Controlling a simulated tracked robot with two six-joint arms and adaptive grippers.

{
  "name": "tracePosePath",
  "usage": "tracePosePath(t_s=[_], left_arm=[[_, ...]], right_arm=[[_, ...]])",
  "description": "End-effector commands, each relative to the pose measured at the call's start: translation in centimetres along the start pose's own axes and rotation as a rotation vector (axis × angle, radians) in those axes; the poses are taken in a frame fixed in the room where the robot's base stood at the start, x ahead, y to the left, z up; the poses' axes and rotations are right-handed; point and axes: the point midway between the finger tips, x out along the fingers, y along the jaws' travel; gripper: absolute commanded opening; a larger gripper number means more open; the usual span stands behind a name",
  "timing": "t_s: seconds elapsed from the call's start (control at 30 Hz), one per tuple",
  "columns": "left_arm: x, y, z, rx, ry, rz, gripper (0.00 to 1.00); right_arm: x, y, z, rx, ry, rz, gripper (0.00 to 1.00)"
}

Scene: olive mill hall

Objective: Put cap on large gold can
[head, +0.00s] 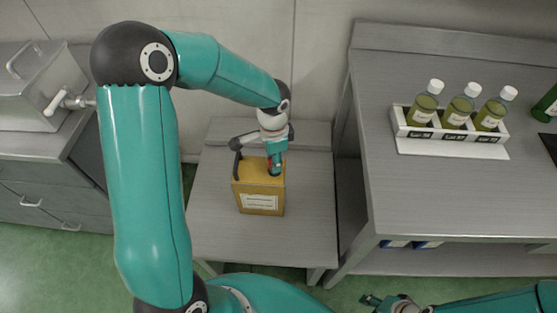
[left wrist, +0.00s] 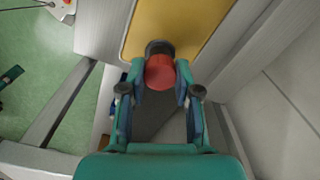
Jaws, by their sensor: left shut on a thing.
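The large gold can (head: 258,197) stands upright on the low grey table, with a pale label on its front and a dark handle on top. My left gripper (head: 276,166) is above the can's top at its right side. In the left wrist view, my left gripper (left wrist: 160,80) is shut on the red cap (left wrist: 159,72). The dark spout (left wrist: 158,47) of the gold can (left wrist: 180,22) shows right behind the cap. I cannot tell whether cap and spout touch. My right gripper (head: 385,302) is at the bottom edge, away from the can; its opening is unclear.
The low grey table (head: 305,220) is clear around the can. A higher bench (head: 440,195) on the right holds a white rack (head: 450,147) with three oil bottles. A metal box (head: 40,85) with a tap stands on the left cabinet. A wall is behind.

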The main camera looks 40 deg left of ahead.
Motion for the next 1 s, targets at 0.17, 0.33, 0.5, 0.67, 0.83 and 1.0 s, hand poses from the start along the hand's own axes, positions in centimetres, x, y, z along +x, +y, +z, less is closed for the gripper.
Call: tracePosePath(t_s=[0.17,0.33,0.5,0.67,0.83,1.0], left_arm=[[0.04,0.0,-0.04,0.0,0.0,0.0,0.07],[0.04,0.0,-0.05,0.001,0.0,0.0,0.07],[0.07,0.01,-0.06,0.001,0.0,0.0,0.07],[0.29,0.02,-0.06,0.001,0.0,0.0,0.07],[0.66,0.03,-0.07,0.001,0.0,0.0,0.07],[0.98,0.04,-0.06,0.001,0.0,0.0,0.07]], right_arm=[[0.09,0.03,0.0,0.0,0.0,0.0,0.4],[0.08,0.03,0.0,0.0,0.0,0.0,0.4],[0.1,0.04,0.0,0.0,0.0,0.0,0.4],[0.31,0.11,0.0,0.0,0.0,0.0,0.4],[0.65,0.23,0.0,0.0,0.0,0.0,0.4],[0.96,0.35,-0.01,0.0,0.0,0.0,0.4]])
